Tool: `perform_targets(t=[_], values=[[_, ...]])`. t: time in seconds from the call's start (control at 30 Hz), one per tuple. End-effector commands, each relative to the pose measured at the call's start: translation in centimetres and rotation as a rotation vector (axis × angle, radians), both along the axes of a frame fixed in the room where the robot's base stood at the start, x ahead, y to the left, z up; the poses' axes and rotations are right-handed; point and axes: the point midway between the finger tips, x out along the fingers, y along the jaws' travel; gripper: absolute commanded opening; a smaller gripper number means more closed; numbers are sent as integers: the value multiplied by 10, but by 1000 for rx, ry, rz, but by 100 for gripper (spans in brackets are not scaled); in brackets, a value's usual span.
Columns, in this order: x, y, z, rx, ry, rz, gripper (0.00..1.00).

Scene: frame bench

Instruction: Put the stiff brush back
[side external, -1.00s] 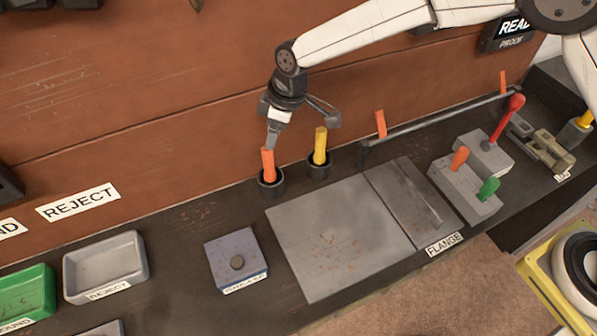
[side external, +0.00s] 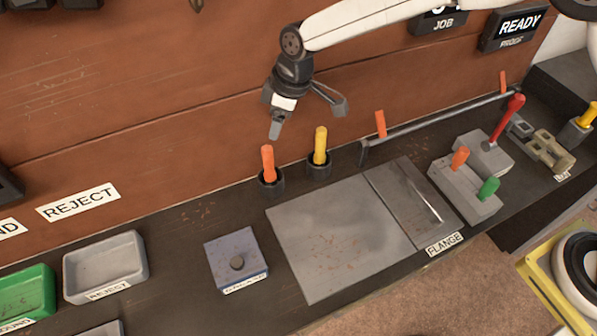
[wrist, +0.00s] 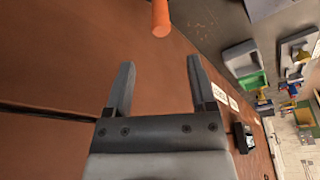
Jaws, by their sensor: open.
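An orange-handled tool (side external: 267,162) stands nearly upright in a dark round holder (side external: 272,187) by the back wall. A yellow-handled tool (side external: 320,146) stands in a matching holder (side external: 319,171) to its right. The working ends of both are hidden in the holders, so I cannot tell by shape which is the stiff brush. My gripper (side external: 274,131) is above the orange handle, apart from it. In the wrist view my gripper (wrist: 158,62) is open and empty, and the orange handle (wrist: 160,18) shows beyond the fingertips.
Grey and green trays (side external: 105,268) stand at left. A dark rail (side external: 440,124) and a lever block (side external: 465,185) are at right.

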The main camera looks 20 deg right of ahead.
Motion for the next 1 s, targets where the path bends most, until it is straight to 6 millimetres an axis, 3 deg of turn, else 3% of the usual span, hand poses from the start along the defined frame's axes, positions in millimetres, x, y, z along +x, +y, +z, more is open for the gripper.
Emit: perform_targets(t=[0.23, 0.47, 0.7, 1.0], values=[[-3, -32, 6, -6, 2, -82, 72], [-23, -102, 16, -15, 8, -272, 72], [-67, -182, 22, -24, 15, -506, 72], [-145, -260, 20, -22, 23, -788, 72]])
